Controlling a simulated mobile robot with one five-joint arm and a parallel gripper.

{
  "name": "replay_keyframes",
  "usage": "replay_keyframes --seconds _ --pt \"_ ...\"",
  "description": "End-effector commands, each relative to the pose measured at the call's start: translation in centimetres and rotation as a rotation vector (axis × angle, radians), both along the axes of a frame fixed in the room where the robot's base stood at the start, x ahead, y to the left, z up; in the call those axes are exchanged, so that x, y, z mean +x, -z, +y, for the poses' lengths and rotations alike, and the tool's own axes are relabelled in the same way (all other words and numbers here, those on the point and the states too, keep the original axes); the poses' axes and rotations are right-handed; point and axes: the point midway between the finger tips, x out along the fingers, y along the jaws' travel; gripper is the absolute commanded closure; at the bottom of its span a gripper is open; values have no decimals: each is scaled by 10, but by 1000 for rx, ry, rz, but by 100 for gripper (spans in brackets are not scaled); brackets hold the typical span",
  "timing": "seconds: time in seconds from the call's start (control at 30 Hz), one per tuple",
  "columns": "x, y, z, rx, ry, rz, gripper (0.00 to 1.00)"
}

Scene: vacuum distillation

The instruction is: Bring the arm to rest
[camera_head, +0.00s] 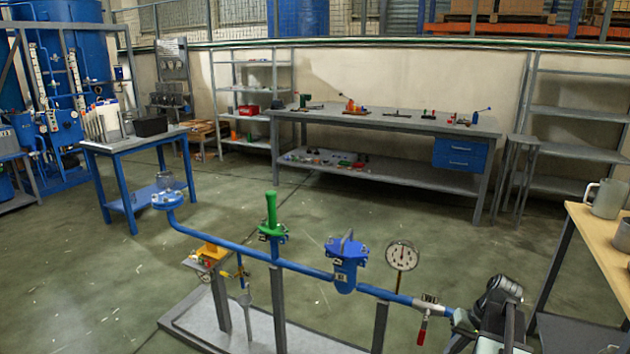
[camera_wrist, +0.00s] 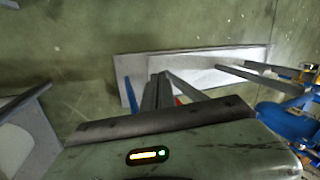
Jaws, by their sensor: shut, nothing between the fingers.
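My arm (camera_head: 500,315) shows at the lower right of the head view, folded low near the right end of the blue pipe (camera_head: 300,268). In the wrist view my gripper (camera_wrist: 158,80) points away from the camera with its two dark fingers together and nothing visible between them. Beyond the fingers lie the green floor and the pale base plate (camera_wrist: 225,60) of the pipe stand. Whether the arm touches the pipe's end is hard to tell in the head view. The gripper's fingertips are not clear there.
The pipe carries a green-handled valve (camera_head: 271,215), a gauge (camera_head: 402,255) and a red-handled valve (camera_head: 423,325). A wooden-topped table (camera_head: 590,225) with a mug (camera_head: 605,198) stands close on the right. A blue cart (camera_head: 135,150) and a workbench (camera_head: 385,122) stand farther back, with open floor between.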

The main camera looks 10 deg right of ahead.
Motion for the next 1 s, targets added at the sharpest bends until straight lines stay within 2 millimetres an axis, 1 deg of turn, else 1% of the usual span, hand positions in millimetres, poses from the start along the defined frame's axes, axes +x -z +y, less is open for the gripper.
replay_keyframes --seconds 0.03,0.07,0.17,0.27,0.3,0.37,0.4,0.5,0.57,0.6,0.7,0.77,0.8,0.83,0.87,0.9,1.0 --pt "12 0 19 -2 -38 1 100" --pt "18 0 31 -3 -62 3 100" --pt "39 1 75 -12 -148 9 100" --pt "61 3 135 -31 -261 19 100" --pt "67 4 163 -43 -309 24 100" --pt "75 5 204 -64 -378 33 100" --pt "77 6 228 -79 -417 39 100" --pt "79 8 280 -117 -497 51 100" --pt "77 9 307 -141 -536 57 100" --pt "75 10 323 -156 -559 59 100" --pt "68 11 358 -203 -603 65 100" --pt "61 12 376 -240 -618 68 100" --pt "52 13 378 -288 -596 73 100" --pt "47 14 361 -336 -526 81 100" --pt "55 12 355 -344 -468 84 100" --pt "57 -12 355 -339 -476 84 100" --pt "57 -39 355 -337 -479 84 100"
